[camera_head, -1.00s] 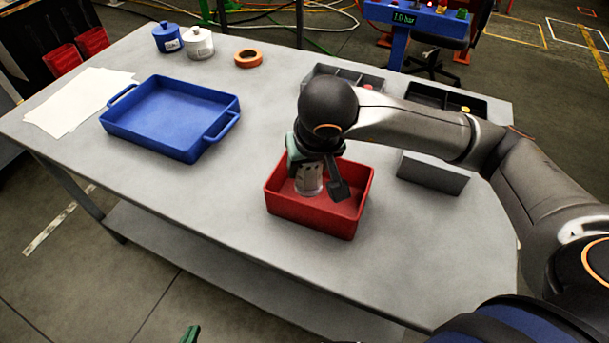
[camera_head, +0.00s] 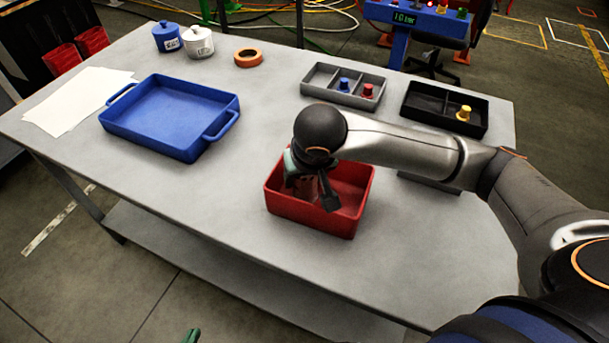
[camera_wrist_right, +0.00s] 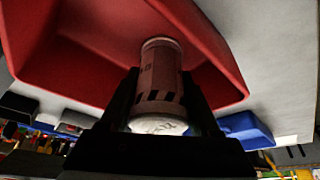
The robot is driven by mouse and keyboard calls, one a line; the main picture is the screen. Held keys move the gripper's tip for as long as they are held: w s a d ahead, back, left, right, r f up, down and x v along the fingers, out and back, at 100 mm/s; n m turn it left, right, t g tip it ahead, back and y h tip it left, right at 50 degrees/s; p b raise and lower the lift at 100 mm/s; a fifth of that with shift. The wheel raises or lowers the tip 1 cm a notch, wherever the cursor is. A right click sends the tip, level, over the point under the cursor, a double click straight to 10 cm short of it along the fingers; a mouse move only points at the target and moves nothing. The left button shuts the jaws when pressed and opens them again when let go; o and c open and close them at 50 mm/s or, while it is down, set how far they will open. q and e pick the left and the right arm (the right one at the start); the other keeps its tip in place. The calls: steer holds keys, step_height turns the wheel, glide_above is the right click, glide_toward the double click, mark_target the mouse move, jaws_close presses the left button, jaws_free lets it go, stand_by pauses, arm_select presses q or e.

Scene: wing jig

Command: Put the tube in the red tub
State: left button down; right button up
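The red tub (camera_head: 335,222) stands on the table's near side; its wall also shows in the right wrist view (camera_wrist_right: 75,75). My right gripper (camera_head: 308,192) is down inside the tub, toward its left part. In the right wrist view its two dark fingers (camera_wrist_right: 160,100) lie close along both sides of the tube (camera_wrist_right: 160,72), a pale cylinder with dark stripes. The gripper is shut on it. In the head view the tube is mostly hidden by the gripper and wrist. I cannot tell whether it touches the tub floor. Only a green tip of my left gripper (camera_head: 190,335) shows at the bottom edge.
A blue tray (camera_head: 168,140) stands to the left. Behind the tub are a grey divided box (camera_head: 318,82) and a black one (camera_head: 425,120) holding small coloured pieces. Jars (camera_head: 199,43) and orange tape (camera_head: 248,58) stand at the back.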

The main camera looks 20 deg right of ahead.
steer(key=o, duration=0.3)
steer(key=shift+r+p, duration=0.3)
steer(key=shift+r, duration=0.25)
steer(key=p+v, duration=0.1)
steer(key=v, duration=1)
steer(key=shift+s+r, duration=0.15)
steer(key=shift+s, duration=0.05)
